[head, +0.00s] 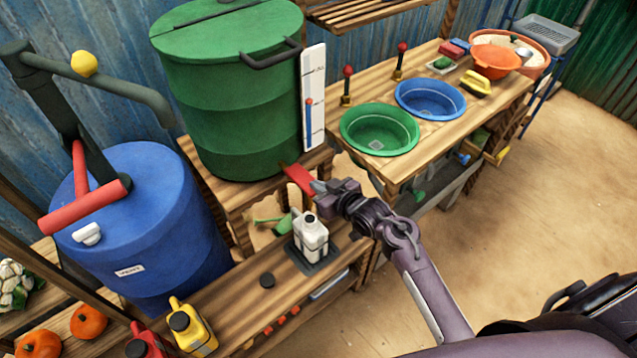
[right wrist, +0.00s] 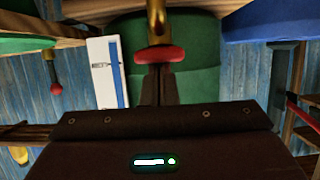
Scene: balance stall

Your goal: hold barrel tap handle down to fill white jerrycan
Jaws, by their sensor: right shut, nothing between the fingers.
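The green barrel (head: 222,118) stands on a wooden shelf. Its red tap handle (head: 299,180) sticks out low at the front right. In the right wrist view, the handle's rounded red end (right wrist: 159,54) shows by the brass tap (right wrist: 157,18). My right gripper (head: 317,187) is shut and empty, its fingertips at the handle; I cannot tell whether they touch. It also shows in the right wrist view (right wrist: 158,72). The white jerrycan (head: 311,240) stands upright on a dark mat below the tap, with a dark opening on top. No water stream is discernible. My left gripper is out of view.
A white gauge (head: 314,80) with a blue column stands beside the barrel. A blue barrel (head: 150,230) with a pump stands left. A yellow can (head: 190,328) stands in front. Basins (head: 380,125) are right.

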